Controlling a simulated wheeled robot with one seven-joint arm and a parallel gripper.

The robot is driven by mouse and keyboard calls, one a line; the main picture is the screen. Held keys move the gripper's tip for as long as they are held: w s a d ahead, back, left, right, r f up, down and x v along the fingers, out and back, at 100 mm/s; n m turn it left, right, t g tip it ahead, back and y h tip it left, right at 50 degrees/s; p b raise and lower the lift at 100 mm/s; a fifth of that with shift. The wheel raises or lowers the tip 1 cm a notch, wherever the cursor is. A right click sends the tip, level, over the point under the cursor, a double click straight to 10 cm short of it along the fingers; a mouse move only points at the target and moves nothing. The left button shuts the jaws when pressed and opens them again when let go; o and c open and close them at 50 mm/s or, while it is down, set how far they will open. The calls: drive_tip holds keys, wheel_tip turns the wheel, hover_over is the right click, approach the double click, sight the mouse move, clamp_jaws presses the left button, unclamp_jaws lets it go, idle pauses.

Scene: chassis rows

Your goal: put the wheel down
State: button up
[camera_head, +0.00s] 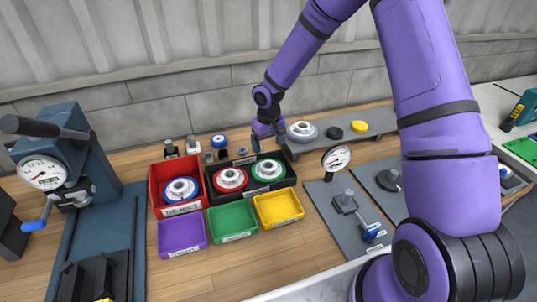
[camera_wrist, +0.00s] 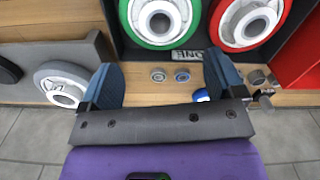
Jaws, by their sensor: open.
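My gripper (camera_head: 268,138) is open, above the back of the bench behind the black tray (camera_head: 212,198). In the wrist view its two dark blue fingers (camera_wrist: 164,86) stand apart with nothing held between them. A green-rimmed wheel (camera_head: 268,169) and a red-rimmed wheel (camera_head: 230,179) lie in the black tray; both show in the wrist view, green (camera_wrist: 158,40) and red (camera_wrist: 244,43). A blue-rimmed wheel (camera_head: 180,190) lies in the red bin (camera_head: 159,170). A grey wheel (camera_head: 302,131) lies on the raised grey shelf, beside my gripper, and shows in the wrist view (camera_wrist: 62,87).
The grey shelf (camera_head: 340,139) also holds black and yellow discs. Purple (camera_head: 182,235), green (camera_head: 232,219) and yellow (camera_head: 278,208) bins stand in front. A blue press with a gauge (camera_head: 42,172) is at left. Small parts (camera_head: 192,145) stand behind the bins.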

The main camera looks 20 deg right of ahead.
drive_tip(key=shift+r, duration=1.3)
drive_tip(key=s+d+r+t+h, duration=0.15)
drive_tip(key=s+r, duration=0.25)
drive_tip(key=r, duration=0.4)
drive_tip(key=s+d+r+m, duration=0.1)
drive_tip(key=s+d+r, duration=0.1)
drive_tip(key=s+r, duration=0.35)
drive_tip(key=s+d+r+t+h, duration=0.1)
drive_tip(key=s+d+r, duration=0.1)
drive_tip(key=r, duration=0.7)
drive_tip(key=s+r+t, duration=0.1)
drive_tip(key=s+r, duration=0.2)
drive_tip(key=s, duration=0.5)
drive_tip(key=s+d+r+y, duration=0.1)
drive_tip(key=s+r, duration=0.3)
drive_tip(key=s, duration=0.3)
drive_tip(key=s+r+m+t+y, duration=0.1)
drive_tip(key=s+r, duration=0.2)
drive_tip(key=s, duration=0.5)
drive_tip(key=shift+s+d+r+t, duration=0.2)
drive_tip(key=shift+s+r+t, duration=0.1)
drive_tip(key=shift+r+t, duration=0.05)
